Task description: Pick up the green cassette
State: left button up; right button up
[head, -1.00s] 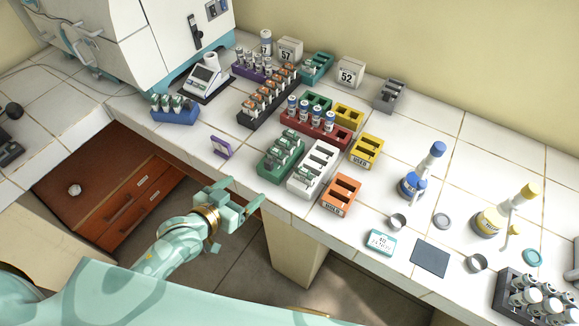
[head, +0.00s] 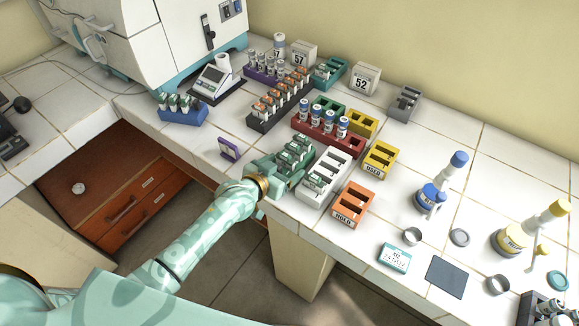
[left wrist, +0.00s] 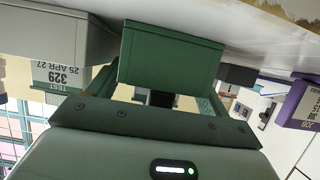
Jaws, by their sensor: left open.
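The green cassette (head: 272,178) stands upright at the front edge of the white tiled counter, with several green-labelled vials in it. In the left wrist view its plain green end wall (left wrist: 170,55) fills the top middle, picture upside down. My left gripper (head: 264,184) is at the cassette's near end and partly hides it. In the left wrist view my two fingers (left wrist: 158,98) are apart, with the green end wall in front of and between them. I cannot tell whether they touch it. My right gripper is not in view.
A white rack (head: 312,203) stands close on the cassette's right, then an orange HOLD rack (head: 351,203). A red rack (head: 328,137) is behind, and a black rack (head: 262,123) is behind left. A purple-framed card (head: 229,150) stands to the left, with bare tiles around it.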

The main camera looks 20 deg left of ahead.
pick_arm(q)
jog(key=shift+w+d+f, duration=0.1)
jog(key=shift+w+f, duration=0.05)
jog(key=shift+w, duration=0.2)
jog(key=c, duration=0.8)
